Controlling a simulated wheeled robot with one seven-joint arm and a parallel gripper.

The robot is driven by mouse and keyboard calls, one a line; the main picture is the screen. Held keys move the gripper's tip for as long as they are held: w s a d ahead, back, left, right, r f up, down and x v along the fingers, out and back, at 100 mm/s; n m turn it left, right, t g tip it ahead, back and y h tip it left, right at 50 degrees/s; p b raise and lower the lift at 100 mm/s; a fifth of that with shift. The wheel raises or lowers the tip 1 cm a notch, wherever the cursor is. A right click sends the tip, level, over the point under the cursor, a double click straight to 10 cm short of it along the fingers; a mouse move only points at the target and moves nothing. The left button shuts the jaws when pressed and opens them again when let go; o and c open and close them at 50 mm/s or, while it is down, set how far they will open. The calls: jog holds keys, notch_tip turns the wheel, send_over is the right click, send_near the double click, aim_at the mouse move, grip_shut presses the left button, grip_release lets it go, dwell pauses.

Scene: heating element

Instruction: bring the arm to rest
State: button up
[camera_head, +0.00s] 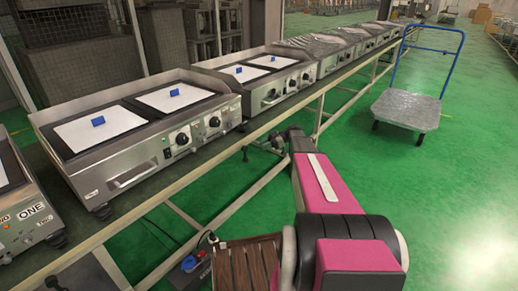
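My pink and dark grey arm reaches forward from the bottom right, low beside the long workbench. My gripper (262,144) is at its far dark end, by the bench's front side and apart from the heaters on top. It is small and dark here, so its fingers and any held thing cannot be made out. The nearest full heating unit (132,177) is a steel box with two knobs and a front handle. Two white plates with blue blocks lie on its top. A second such unit (272,103) stands behind it.
The workbench (172,190) runs from lower left to upper right, with more units along it. Part of a unit marked "ONE" (22,215) shows at the left edge. A blue-handled trolley (408,108) stands on the right. The green floor around my arm's right side is open.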

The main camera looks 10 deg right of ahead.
jog(key=shift+d, duration=0.15)
jog(key=s+a+f+m+h, duration=0.1)
jog(key=s+a+m+h, duration=0.3)
jog(key=s, duration=0.3)
jog(key=s+a+f+m+h, duration=0.1)
jog(key=s+a+m+h, duration=0.3)
jog(key=s, duration=0.4)
jog(key=s+r+m+t+h, duration=0.1)
jog(key=s+m+h, duration=0.5)
jog(key=s+m, duration=0.5)
jog(key=s, duration=0.4)
jog(key=shift+d+r+m+t+h, duration=0.3)
jog(key=shift+d+m+t+h, duration=0.05)
jog(key=shift+m+t+h, duration=0.05)
